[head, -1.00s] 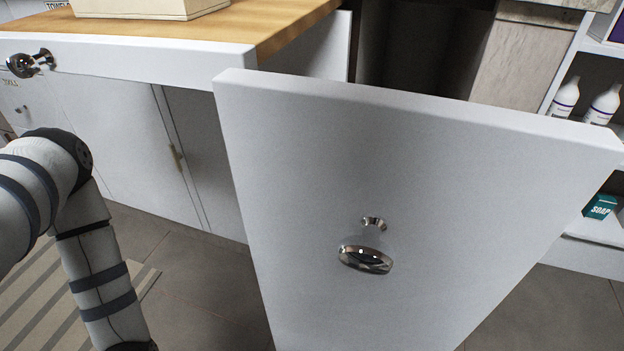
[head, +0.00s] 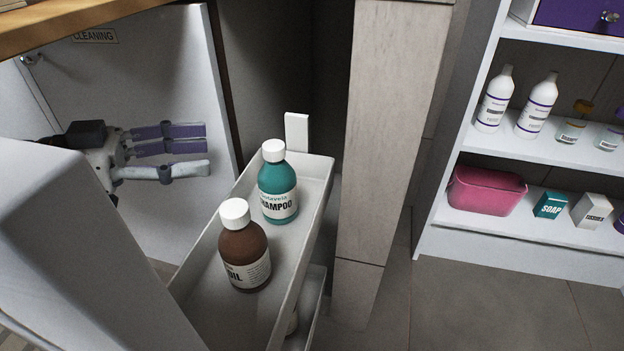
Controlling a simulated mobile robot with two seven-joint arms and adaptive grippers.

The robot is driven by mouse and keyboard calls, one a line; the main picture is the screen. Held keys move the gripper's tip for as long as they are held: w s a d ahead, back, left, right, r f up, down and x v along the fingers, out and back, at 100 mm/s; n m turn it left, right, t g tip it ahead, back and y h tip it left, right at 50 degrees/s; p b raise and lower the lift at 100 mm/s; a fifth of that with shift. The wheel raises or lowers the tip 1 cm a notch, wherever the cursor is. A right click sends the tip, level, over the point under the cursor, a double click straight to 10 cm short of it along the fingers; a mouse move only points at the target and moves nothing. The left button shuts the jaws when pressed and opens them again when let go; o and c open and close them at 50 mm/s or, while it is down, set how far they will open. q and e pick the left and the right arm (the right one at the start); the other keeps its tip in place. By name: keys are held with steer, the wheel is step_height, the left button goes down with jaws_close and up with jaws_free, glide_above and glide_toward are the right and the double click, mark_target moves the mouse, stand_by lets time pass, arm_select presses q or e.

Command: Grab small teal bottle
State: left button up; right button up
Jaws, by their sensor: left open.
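A teal bottle (head: 278,188) with a white cap and a "SHAMPOO" label stands upright in the narrow white pull-out tray (head: 323,192), toward its far end. A brown bottle (head: 243,248) with a white cap and an oil label stands in front of it in the same tray. My left gripper (head: 208,153) is open and empty, to the left of the teal bottle and apart from it, with its fingers pointing right. My right gripper is not in view.
The drawer front (head: 80,240) fills the lower left. A tiled post (head: 388,120) stands right of the tray. A shelf unit (head: 560,145) at right holds white bottles (head: 495,98), a pink basket (head: 485,190) and a soap box (head: 549,205). A lower tray shows partly below.

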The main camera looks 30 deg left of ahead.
mark_target(273, 145)
arm_select(q)
steer(key=b+x, duration=0.1)
steer(key=x, duration=0.4)
steer(key=b+x, duration=0.2)
steer(key=x, duration=0.4)
steer(key=shift+s+d+r, duration=0.1)
steer(key=shift+d+r, duration=0.1)
steer(key=shift+d, duration=0.25)
jaws_close()
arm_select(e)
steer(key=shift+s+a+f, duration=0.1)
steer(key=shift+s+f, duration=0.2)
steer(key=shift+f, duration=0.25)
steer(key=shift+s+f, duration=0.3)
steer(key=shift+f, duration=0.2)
